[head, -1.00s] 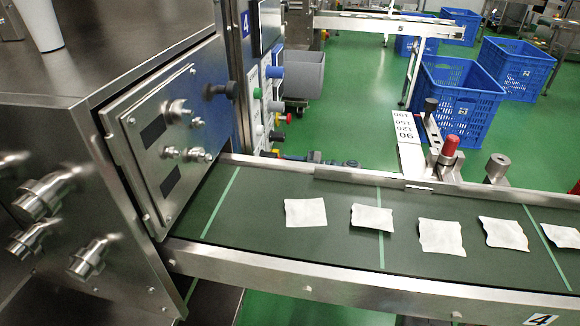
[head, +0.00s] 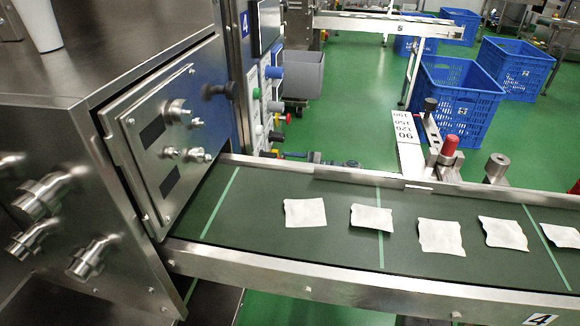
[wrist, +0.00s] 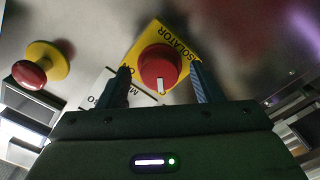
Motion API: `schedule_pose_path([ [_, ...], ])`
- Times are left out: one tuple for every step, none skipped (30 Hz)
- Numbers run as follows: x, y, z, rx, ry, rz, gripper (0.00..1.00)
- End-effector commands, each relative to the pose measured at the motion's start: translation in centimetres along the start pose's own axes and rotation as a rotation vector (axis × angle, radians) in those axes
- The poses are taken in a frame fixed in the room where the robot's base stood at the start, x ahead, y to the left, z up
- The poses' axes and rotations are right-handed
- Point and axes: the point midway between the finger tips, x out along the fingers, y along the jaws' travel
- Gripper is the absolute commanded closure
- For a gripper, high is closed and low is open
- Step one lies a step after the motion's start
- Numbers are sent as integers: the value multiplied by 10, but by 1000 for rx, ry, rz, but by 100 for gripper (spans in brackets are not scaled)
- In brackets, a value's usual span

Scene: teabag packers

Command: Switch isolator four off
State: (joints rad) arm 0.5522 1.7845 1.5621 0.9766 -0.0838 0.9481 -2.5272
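A red rotary isolator knob (wrist: 158,68) on a yellow plate (wrist: 185,42) lettered ISOLATOR shows in the wrist view. A white mark on the knob points toward the bottom of the picture. My gripper (wrist: 160,82) is open, with one dark finger on each side of the knob. I cannot tell whether the fingers touch it. A white label (wrist: 100,97) beside the plate is partly hidden by the left finger.
A red mushroom button on a yellow base (wrist: 38,68) is left of the isolator in the wrist view. In the head view, a green conveyor (head: 270,232) carries several white teabags beside a steel machine (head: 90,70). Blue crates (head: 455,95) stand behind on green floor.

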Motion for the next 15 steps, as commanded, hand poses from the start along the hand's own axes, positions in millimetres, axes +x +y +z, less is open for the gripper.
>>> schedule_pose_path([
  [0, 0, 0, 0, 0, 0, 41],
  [1, 0, 0, 1, 1, 0, 41],
  [1, 0, 0, 1, 1, 0, 41],
  [1, 0, 0, 1, 1, 0, 41],
  [1, 0, 0, 1, 1, 0, 41],
  [2, 0, -1, 1, 1, 0, 41],
  [1, 0, -1, 1, 1, 0, 41],
  [0, 0, -1, 1, 1, 0, 41],
  [-1, 0, 0, 1, 1, 1, 41],
  [-4, 1, 0, 1, 1, 1, 41],
  [-7, 1, 0, 1, 0, 1, 41],
  [-13, 1, 0, 1, -1, 2, 41],
  [-17, 1, 0, 1, -2, 3, 41],
  [-23, 1, 0, 1, -2, 3, 41],
  [-31, 1, 0, 1, -3, 3, 41],
])
